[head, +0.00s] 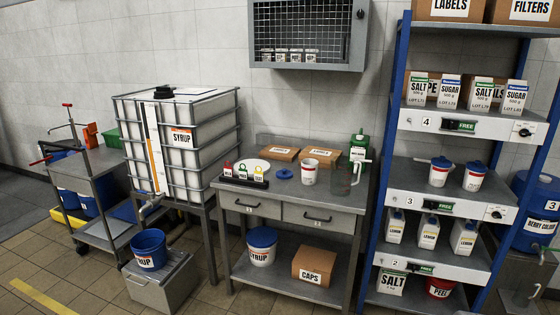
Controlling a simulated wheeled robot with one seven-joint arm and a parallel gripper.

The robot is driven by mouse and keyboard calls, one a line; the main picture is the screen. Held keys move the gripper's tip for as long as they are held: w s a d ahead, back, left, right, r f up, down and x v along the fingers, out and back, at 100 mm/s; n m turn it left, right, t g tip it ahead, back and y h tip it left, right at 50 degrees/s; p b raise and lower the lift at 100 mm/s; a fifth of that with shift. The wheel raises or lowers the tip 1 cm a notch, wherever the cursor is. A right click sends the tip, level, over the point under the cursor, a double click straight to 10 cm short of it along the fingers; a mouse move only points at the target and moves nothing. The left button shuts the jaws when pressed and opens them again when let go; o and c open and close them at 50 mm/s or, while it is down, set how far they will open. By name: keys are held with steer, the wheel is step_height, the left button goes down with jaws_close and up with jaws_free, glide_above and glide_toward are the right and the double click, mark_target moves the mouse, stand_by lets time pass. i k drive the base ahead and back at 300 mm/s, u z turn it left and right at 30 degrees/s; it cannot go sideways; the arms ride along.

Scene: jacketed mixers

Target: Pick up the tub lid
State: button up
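A small round blue lid (284,174) with a raised knob lies on the grey bench (275,192), left of the bench's middle tub. That tub (309,173) is white with red print and stands upright; I cannot make out a lid on it. On the shelf at the right, two white tubs (438,176) (474,181) wear blue lids (441,162) (477,167). My gripper is not in view.
Around the blue lid stand a white disc (248,165), a row of tagged items (244,176), cardboard boxes (322,157), a clear jug (344,178) and a green container (359,148). A wall cabinet (308,35) hangs above. Floor (210,303) shows in front.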

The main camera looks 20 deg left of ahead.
mark_target(284, 174)
steer(key=u, duration=0.45)
steer(key=i, duration=1.7)
steer(key=u, duration=1.4)
steer(key=i, duration=1.9)
steer(key=u, duration=0.7)
